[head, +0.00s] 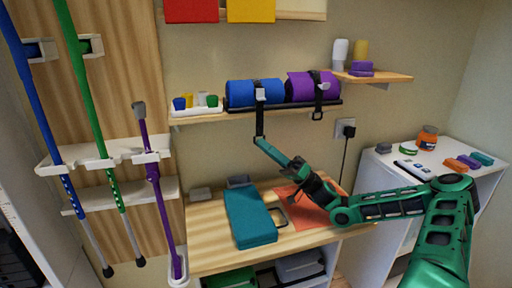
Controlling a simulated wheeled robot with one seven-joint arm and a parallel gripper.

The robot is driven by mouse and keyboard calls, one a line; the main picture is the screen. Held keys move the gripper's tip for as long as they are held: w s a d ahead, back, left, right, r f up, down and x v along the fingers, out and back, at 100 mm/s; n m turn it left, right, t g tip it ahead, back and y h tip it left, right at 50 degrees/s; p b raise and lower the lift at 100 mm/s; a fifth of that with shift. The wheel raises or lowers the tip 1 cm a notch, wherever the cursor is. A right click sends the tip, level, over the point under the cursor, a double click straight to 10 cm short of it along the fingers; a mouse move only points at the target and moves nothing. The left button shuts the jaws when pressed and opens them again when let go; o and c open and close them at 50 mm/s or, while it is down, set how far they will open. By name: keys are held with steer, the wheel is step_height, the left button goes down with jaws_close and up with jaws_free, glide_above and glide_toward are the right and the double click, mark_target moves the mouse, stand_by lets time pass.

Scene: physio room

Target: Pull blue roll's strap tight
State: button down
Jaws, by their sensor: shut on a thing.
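The blue roll (242,93) lies on a dark tray on the wall shelf, left of the purple roll (299,87). Its dark strap (260,122) comes down from a pale buckle (260,94) at the roll's front and hangs below the shelf edge. My gripper (259,141) is at the low end of this strap, shut on it. The strap looks straight between the buckle and my gripper. The fingertips are small here, so the exact grip is hard to see. The purple roll has its own dark strap and buckle (322,87), hanging free with a loop at its end.
Below are a wooden desk (210,255) with a teal block (250,216) and an orange sheet (305,208). A white tray (197,111) with small coloured items stands left on the shelf. A socket with a plugged cable (346,128) is at right. Coloured poles (150,170) stand left.

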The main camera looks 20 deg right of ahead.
steer(key=shift+a+f, duration=0.1)
steer(key=shift+f, duration=0.3)
steer(key=c, duration=1.9)
jaws_free()
steer(key=shift+r, duration=0.1)
steer(key=s+d, duration=0.7)
steer(key=d, duration=0.4)
steer(key=shift+f, duration=0.45)
steer(key=shift+s, duration=0.1)
